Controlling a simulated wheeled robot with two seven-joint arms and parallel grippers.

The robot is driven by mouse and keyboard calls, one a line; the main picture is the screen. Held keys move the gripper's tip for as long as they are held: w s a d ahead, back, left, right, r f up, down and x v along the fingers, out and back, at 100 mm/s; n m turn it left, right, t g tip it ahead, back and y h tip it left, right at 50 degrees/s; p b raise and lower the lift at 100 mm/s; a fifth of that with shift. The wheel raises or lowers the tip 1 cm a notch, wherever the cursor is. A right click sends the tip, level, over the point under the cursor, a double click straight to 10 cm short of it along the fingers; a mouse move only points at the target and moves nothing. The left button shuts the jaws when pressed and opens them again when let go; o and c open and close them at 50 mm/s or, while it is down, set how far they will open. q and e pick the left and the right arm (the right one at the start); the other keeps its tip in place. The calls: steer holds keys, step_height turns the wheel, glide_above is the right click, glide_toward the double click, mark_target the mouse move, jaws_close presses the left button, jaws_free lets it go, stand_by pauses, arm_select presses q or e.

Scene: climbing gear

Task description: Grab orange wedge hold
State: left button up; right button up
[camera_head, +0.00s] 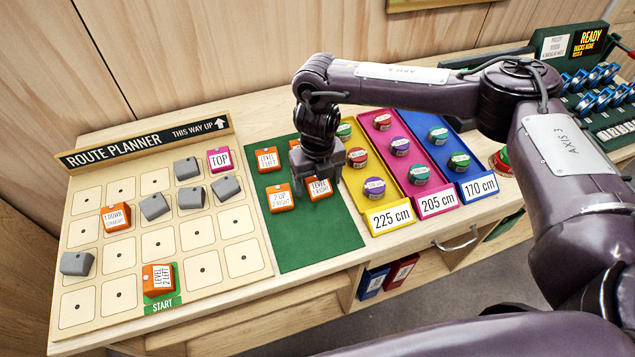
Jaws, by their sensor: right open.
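Several orange wedge holds with white labels lie on the green mat (325,240). One reads LEVEL 1 LEFT (267,160), one 2 UP 2 RIGHT (280,199) and one LEVEL 1 RIGHT (320,189). Another orange hold (294,144) is mostly hidden behind my right gripper. My right gripper (317,175) is open, pointing down over the LEVEL 1 RIGHT hold and covering part of it. I cannot tell whether its fingers touch the hold. My left gripper is out of view.
The route planner board (200,263) at left carries grey holds, a pink TOP hold (219,159) and orange holds (115,217) (158,280). Yellow, magenta and blue trays (390,218) with round coloured pieces stand just right of the mat. The mat's front is clear.

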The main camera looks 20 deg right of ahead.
steer(key=c, duration=1.1)
steer(key=shift+o, duration=0.2)
steer(key=shift+r, duration=0.1)
